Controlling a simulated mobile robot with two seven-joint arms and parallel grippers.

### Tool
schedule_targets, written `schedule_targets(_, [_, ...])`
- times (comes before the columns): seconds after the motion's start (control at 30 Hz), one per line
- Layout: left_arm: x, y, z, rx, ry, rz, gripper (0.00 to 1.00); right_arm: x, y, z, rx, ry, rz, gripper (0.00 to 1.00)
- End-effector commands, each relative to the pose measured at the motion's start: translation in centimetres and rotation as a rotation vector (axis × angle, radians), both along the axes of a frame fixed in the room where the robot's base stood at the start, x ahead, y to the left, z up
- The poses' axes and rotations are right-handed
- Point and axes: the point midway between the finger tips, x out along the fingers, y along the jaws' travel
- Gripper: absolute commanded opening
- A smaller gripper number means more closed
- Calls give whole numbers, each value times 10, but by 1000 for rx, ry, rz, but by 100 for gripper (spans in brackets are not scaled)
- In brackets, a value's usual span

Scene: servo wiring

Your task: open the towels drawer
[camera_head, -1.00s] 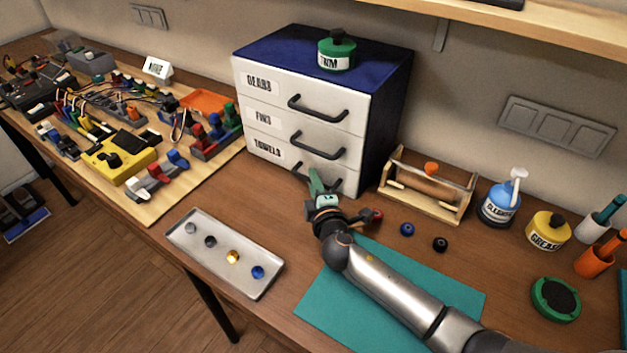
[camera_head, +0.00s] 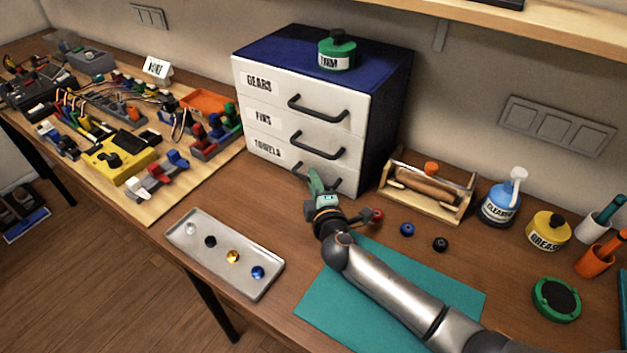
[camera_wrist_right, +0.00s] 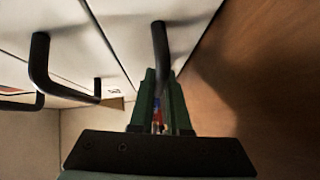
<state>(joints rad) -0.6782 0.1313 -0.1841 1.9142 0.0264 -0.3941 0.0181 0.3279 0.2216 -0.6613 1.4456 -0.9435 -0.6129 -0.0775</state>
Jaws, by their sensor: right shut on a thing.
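The TOWELS drawer (camera_head: 268,152) is the bottom one and looks flush with the others. Its black handle (camera_head: 299,168) is partly hidden by my right gripper (camera_head: 317,182). My left gripper is not in view.
A grey tray (camera_head: 208,267) with several small parts lies in front of the cabinet. A wooden caddy (camera_head: 425,205) stands to its right, and a board of wired parts (camera_head: 150,208) to its left. A teal mat (camera_head: 320,300) lies under my right arm.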

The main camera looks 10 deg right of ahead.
Motion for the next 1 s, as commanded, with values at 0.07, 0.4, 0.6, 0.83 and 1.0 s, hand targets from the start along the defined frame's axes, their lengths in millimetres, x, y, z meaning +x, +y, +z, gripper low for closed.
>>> schedule_targets(0.07, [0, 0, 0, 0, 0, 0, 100, 0, 0, 0, 0, 0, 0, 0])
schedule_targets(0.4, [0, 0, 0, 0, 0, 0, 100, -1, 1, -1, 0, 1, 0, 0])
schedule_targets(0.6, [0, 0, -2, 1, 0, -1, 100, -28, 29, -3, 8, 4, 4, 0])
schedule_targets(0.83, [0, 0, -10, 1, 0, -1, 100, -68, 70, -4, 5, 5, 3, 0])
schedule_targets(1.0, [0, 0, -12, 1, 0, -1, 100, -81, 82, -2, 2, 3, 1, 0])
